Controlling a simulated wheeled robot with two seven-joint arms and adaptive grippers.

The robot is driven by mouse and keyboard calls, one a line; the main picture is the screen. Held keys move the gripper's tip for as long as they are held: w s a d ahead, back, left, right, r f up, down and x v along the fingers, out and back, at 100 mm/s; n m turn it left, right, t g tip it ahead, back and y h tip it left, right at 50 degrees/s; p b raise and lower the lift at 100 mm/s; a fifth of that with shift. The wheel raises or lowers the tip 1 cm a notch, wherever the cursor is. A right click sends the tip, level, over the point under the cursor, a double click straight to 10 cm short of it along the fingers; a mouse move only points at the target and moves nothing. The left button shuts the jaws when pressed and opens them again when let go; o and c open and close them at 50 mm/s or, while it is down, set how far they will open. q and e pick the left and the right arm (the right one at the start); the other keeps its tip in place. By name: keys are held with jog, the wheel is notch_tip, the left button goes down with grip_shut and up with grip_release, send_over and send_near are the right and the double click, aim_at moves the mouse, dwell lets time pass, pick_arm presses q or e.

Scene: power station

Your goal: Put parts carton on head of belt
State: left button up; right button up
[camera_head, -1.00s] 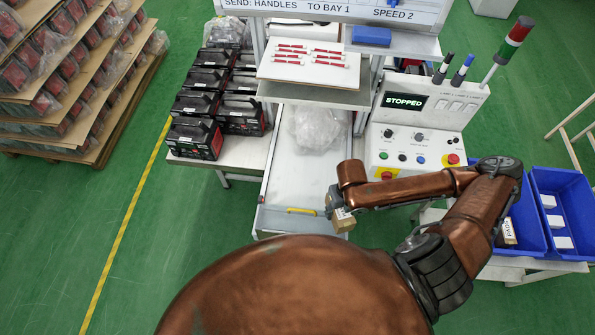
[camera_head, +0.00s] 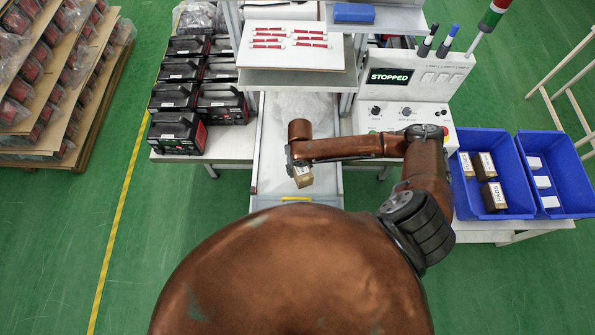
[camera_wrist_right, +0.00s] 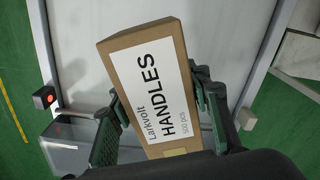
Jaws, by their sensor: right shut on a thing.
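The parts carton (camera_head: 303,180) is a small brown box. In the right wrist view its white label reads "Larkvolt HANDLES 500 pcs" on the carton (camera_wrist_right: 150,85). My right gripper (camera_head: 298,168) is shut on it, with one finger on each side in the wrist view (camera_wrist_right: 160,104). The carton is over the near part of the pale belt (camera_head: 268,178), which also lies beneath it in the wrist view (camera_wrist_right: 225,30). Whether it touches the belt I cannot tell. My left gripper is not in view.
A control box (camera_head: 415,95) reads "STOPPED". A blue bin (camera_head: 462,204) at right holds several cartons; another blue bin (camera_head: 575,205) holds white boxes. Black-and-red packs (camera_head: 177,133) stand left of the belt. A shelf (camera_head: 292,80) with red-handled items overhangs the belt's far part.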

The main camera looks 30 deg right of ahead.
jog(key=shift+w+a+f, duration=0.1)
jog(key=shift+w+f, duration=0.05)
jog(key=shift+f, duration=0.1)
jog(key=shift+w+f, duration=0.2)
jog(key=f, duration=0.3)
jog(key=shift+w+a, duration=0.15)
jog(key=shift+w, duration=0.15)
jog(key=shift+f, duration=0.45)
jog(key=o, duration=1.1)
jog(key=shift+o, duration=0.8)
jog(key=shift+s, duration=0.1)
jog(key=shift+o, duration=1.1)
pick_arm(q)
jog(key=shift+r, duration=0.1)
